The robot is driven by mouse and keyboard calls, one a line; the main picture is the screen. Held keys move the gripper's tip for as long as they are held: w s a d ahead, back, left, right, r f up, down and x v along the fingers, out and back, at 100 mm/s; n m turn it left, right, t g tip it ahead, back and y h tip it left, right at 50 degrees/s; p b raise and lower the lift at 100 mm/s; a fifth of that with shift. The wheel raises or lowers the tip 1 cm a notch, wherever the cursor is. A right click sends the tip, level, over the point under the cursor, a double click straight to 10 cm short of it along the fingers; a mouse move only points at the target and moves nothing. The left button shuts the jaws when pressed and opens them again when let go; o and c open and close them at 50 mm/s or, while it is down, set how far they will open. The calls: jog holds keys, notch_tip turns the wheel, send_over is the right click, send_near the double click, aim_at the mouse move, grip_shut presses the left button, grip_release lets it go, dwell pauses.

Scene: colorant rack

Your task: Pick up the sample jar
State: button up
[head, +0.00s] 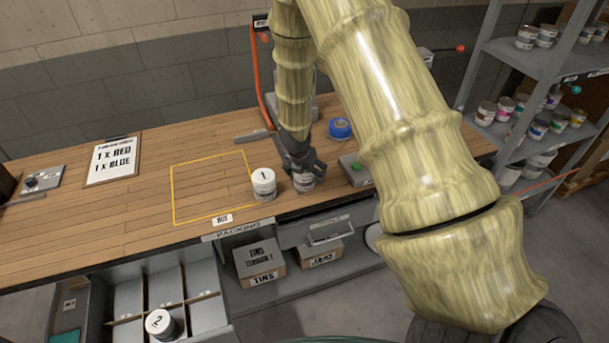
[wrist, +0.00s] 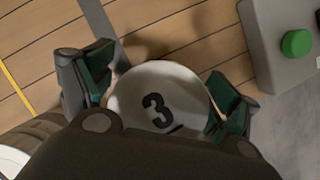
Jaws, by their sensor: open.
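A white-lidded jar marked 3 (wrist: 158,88) stands on the wooden bench; it also shows in the head view (head: 304,184), partly hidden under my gripper. My gripper (wrist: 157,97) is open, pointing down over this jar, with one green-padded finger on each side of the lid. The right finger looks very close to the lid; I cannot tell whether it touches. In the head view my gripper (head: 303,166) is near the bench's front edge. A similar jar marked 1 (head: 264,185) stands just to the left. A jar marked 2 (head: 161,325) sits in the divided crate below.
A grey box with a green button (head: 356,170) stands close on the right. A blue tin (head: 340,127) is behind it. A yellow outlined area (head: 212,158) on the bench is empty except near jar 1. Shelves with tins (head: 535,75) stand at right.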

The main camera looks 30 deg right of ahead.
jog(key=c, duration=1.3)
jog(key=shift+o, duration=0.2)
jog(key=shift+r, duration=0.2)
